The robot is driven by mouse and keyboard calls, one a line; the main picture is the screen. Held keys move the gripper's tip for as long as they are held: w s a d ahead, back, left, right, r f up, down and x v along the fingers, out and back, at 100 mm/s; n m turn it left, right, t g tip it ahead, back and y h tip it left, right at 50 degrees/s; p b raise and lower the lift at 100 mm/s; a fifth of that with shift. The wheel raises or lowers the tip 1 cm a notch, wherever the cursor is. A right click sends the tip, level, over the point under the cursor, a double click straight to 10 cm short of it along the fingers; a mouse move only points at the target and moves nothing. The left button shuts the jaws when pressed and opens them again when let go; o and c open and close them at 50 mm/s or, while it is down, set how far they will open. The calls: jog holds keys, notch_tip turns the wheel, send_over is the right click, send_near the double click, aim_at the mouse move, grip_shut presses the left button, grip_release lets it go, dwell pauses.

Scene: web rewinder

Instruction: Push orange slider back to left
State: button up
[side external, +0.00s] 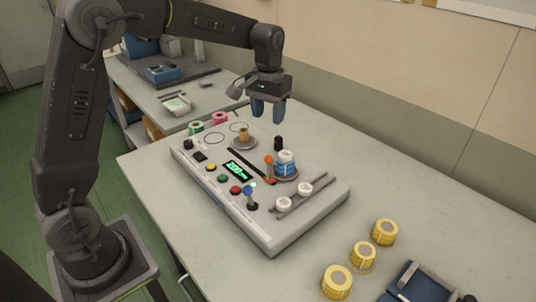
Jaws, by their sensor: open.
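The orange slider (269,162) is an upright orange knob on the rewinder's light grey panel (262,233). It stands at the lower-right end of a dark diagonal slot (243,161), close beside the blue and white roll (286,160) on its spindle plate. My gripper (268,110) has two blue fingers pointing down, with a gap between them. It is open and empty, raised above the far side of the panel, and apart from the slider. Nothing hides the top of the slider.
A black post (278,143) stands just behind the slider. A tan core (243,135) sits at the slot's other end. The green display (236,170), several buttons and a blue-topped lever (248,194) lie in front. Yellow rolls (364,254) stand on the table to the right.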

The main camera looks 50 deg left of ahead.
aim_at(268, 156)
notch_tip(268, 156, down, 13)
jog(key=shift+r, duration=0.1)
dwell(0.3)
jog(key=shift+c, duration=0.5)
grip_shut()
